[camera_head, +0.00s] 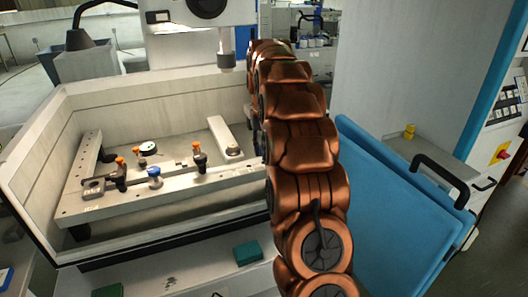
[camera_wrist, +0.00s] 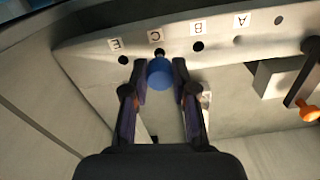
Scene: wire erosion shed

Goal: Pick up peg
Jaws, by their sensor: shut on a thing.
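The peg (camera_wrist: 159,76) has a round blue head and a dark stem end. It shows in the wrist view between the two fingertips of my gripper (camera_wrist: 160,67). The gripper is shut on it, with a fingertip on each side of the head. The dark end lines up with the hole by the label C on a pale labelled bar (camera_wrist: 220,62). I cannot tell whether the stem is in the hole or just above it. In the head view my copper arm fills the middle, and my gripper cannot be made out.
An orange-ended clamp (camera_wrist: 308,112) is right of my gripper. In the head view a machine tub (camera_head: 140,232) holds rails, several orange-topped clamps and a blue-topped piece (camera_head: 154,172). A blue panel (camera_head: 385,205) stands right of my arm. A machine head (camera_head: 205,45) hangs above the tub.

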